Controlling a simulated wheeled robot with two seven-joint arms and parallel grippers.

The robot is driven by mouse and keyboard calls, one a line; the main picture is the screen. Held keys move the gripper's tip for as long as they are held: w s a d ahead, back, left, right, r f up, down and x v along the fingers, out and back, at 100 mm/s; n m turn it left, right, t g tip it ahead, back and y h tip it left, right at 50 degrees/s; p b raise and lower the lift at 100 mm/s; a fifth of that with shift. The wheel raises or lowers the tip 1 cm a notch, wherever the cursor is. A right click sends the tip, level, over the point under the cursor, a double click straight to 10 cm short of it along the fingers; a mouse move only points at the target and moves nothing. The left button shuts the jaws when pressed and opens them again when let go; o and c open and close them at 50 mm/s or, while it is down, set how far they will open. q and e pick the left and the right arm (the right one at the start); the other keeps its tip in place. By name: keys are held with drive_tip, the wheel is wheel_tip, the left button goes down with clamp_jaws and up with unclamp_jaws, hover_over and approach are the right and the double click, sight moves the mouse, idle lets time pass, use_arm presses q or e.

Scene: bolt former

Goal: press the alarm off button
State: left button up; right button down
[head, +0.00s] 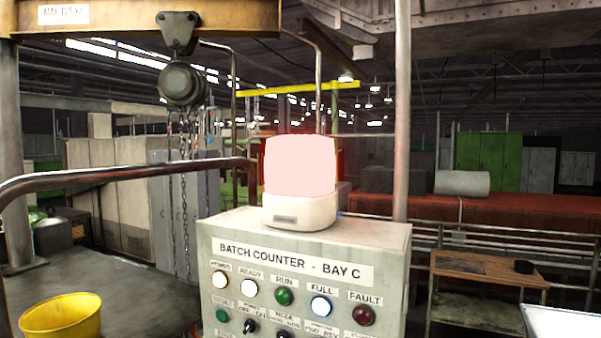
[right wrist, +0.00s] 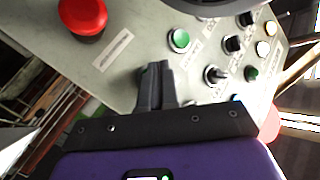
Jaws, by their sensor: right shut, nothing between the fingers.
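A grey control cabinet (head: 375,262) labelled "BATCH COUNTER - BAY C" carries rows of lamps, buttons and knobs. A beacon (head: 300,170) on top glows pale red. No label reading alarm off is legible in either view. In the right wrist view, the panel (right wrist: 125,75) shows a green button (right wrist: 180,40) in a silver ring, its label unreadable. My right gripper (right wrist: 155,70) is shut and empty, its tips over the panel, just below the green button in the picture. Whether they touch the panel cannot be told. My left gripper is in neither view.
A red mushroom button (right wrist: 83,14) and black knobs (right wrist: 215,75) flank the gripper. A chain hoist (head: 183,83) hangs left of the cabinet, near a curved rail (head: 130,173). A yellow bucket (head: 62,318) stands at lower left. A wooden-topped bench (head: 480,270) stands right.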

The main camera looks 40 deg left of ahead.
drive_tip(key=shift+w, duration=0.3)
drive_tip(key=shift+s+b, duration=0.35)
drive_tip(key=shift+b, duration=0.15)
drive_tip(key=shift+s, duration=0.1)
drive_tip(key=s+b, duration=0.1)
drive_tip(key=s, duration=0.1)
drive_tip(key=s+d+b, duration=0.1)
drive_tip(key=b, duration=0.1)
drive_tip(key=s+b, duration=0.2)
drive_tip(key=shift+s+d, duration=0.25)
drive_tip(key=shift+s, duration=0.1)
